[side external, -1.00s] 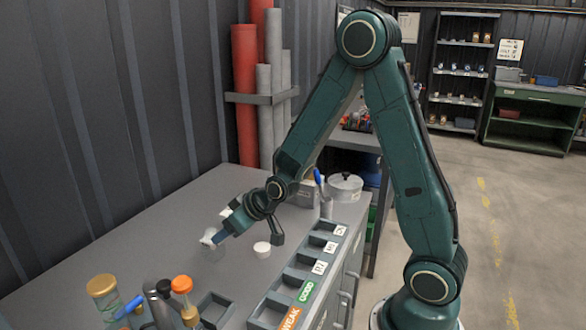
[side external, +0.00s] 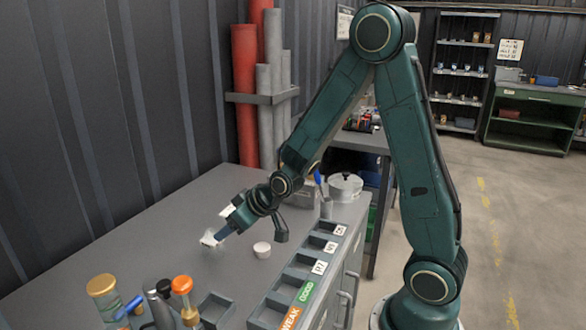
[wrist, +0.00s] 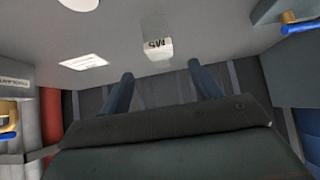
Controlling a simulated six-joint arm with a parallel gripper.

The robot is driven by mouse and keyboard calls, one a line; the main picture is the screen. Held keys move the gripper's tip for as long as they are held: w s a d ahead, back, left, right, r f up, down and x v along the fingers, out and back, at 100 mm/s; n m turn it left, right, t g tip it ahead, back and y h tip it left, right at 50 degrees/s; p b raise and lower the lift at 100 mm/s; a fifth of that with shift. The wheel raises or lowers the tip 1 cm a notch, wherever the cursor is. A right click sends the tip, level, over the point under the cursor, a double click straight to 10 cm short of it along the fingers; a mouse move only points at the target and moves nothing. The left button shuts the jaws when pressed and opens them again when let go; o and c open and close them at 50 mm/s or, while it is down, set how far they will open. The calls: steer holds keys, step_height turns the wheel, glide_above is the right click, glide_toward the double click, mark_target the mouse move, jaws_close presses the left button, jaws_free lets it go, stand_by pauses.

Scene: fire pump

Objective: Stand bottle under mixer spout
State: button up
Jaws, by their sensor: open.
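My gripper (side external: 224,234) is over the bench at the left of my arm, its fingers open. In the wrist view the two fingers (wrist: 162,92) are spread with nothing between them. A small pale bottle (wrist: 157,46) with a dark-lettered label stands just beyond the fingertips, roughly centred on the gap. In the side view its pale, see-through body (side external: 208,242) shows faintly by the fingertips, partly hidden by the gripper. I cannot pick out the mixer spout with certainty.
A small white round piece (side external: 262,249) lies right of the gripper. A labelled compartment rack (side external: 262,318) runs along the bench's right edge. A tan-lidded jar (side external: 102,287) and orange-topped bottle (side external: 183,286) stand in front. A white card (wrist: 85,62) lies beside the bottle.

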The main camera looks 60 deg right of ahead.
steer(key=s+a+r+g, duration=0.1)
steer(key=s+a+r, duration=0.1)
steer(key=s+r, duration=0.5)
steer(key=s+a+r+g, duration=0.2)
steer(key=s+r, duration=0.6)
steer(key=s, duration=0.9)
steer(key=shift+a+r, duration=0.2)
steer(key=shift+a, duration=0.25)
steer(key=shift+s, duration=0.65)
steer(key=shift+c, duration=1.2)
steer(key=shift+w, duration=0.1)
